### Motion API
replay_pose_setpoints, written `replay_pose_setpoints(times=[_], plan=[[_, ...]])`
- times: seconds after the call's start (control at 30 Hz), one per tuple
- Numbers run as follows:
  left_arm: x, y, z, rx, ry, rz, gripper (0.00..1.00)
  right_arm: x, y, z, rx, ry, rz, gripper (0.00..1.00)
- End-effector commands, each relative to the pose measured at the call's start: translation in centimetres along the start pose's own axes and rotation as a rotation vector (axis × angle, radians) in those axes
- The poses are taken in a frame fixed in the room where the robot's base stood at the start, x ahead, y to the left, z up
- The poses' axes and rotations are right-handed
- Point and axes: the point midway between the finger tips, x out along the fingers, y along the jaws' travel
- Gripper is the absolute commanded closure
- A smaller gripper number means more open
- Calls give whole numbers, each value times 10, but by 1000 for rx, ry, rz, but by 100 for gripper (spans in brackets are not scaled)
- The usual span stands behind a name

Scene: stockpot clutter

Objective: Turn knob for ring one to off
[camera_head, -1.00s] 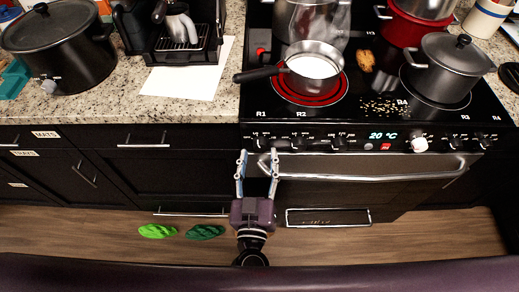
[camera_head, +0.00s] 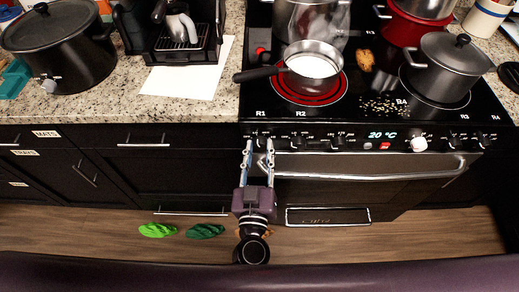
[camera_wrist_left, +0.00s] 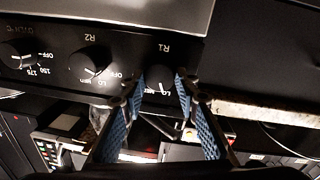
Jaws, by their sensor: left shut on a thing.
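The ring one knob (camera_wrist_left: 160,78), black with a white mark and labelled R1, is at the left end of the stove's front panel. The left wrist view shows LO and MED lettering by it; its exact setting is hard to read. My left gripper (camera_head: 259,144) has its two fingers on either side of this knob, shut on it. In the left wrist view its fingertips (camera_wrist_left: 159,82) flank the knob. The R2 knob (camera_wrist_left: 90,65) is beside it. A front left ring (camera_head: 288,93) glows red under a saucepan of white liquid (camera_head: 313,66).
An oven handle bar (camera_head: 370,154) runs just below the knobs. A grey lidded pot (camera_head: 441,73), a red pot (camera_head: 404,30) and a tall steel pot (camera_head: 300,22) stand on the stove. Green items (camera_head: 157,230) lie on the floor. Counter with coffee machine is left.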

Motion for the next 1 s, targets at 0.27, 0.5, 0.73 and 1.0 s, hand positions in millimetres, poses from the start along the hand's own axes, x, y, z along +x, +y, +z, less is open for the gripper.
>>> replay_pose_setpoints(times=[0.27,0.5,0.73,1.0], plan=[[0,0,0,-52,3,0,96,-1,-2,-1,-1,1,-3,53],[0,-1,2,-205,11,3,96,-2,-5,-2,0,2,-6,53],[0,-1,3,-404,25,4,96,0,-6,-2,0,2,-6,53],[0,-2,4,-613,38,8,96,3,-5,-2,0,2,-6,53]])
